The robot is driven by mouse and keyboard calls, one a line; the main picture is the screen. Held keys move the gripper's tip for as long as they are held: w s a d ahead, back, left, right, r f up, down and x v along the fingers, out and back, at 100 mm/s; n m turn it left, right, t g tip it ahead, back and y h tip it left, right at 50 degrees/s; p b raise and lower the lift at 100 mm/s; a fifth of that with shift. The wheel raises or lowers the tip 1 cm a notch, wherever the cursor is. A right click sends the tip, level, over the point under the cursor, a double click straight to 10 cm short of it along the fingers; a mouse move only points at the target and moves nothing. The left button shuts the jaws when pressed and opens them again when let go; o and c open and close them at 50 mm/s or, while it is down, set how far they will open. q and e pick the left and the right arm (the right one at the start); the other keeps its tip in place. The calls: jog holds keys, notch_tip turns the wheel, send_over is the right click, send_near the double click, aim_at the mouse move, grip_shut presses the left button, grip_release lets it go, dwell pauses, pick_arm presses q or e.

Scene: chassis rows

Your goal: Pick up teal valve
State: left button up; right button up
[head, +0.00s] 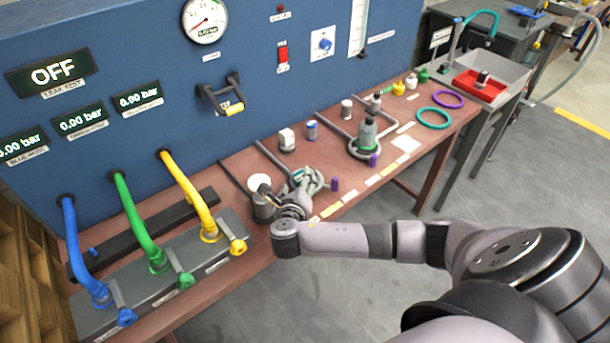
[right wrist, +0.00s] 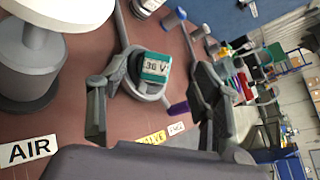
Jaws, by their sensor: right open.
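The teal valve (right wrist: 155,67), a small block with a white label reading "36 V", sits in a grey ring-shaped holder on the red-brown bench. In the head view the teal valve (head: 298,174) is small and partly hidden by my right gripper. My right gripper (head: 303,194) is low over the bench, beside the holder. In the right wrist view my right gripper (right wrist: 158,108) is open, with one finger on each side of the holder's near part and nothing held. My left gripper is not in view.
A white-topped grey cylinder (head: 261,186) stands close to the left of my right gripper. A purple-tipped lever (head: 334,184) sticks out at the holder's right. A green-grey fitting (head: 367,131) stands farther along the bench. Yellow and white labels line the front edge.

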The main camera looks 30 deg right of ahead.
aim_at(298, 175)
jog(key=x, duration=0.8)
jog(key=shift+f+p, duration=0.25)
jog(key=shift+p, duration=0.05)
jog(key=shift+a, duration=0.1)
jog(key=shift+s, duration=0.1)
grip_shut()
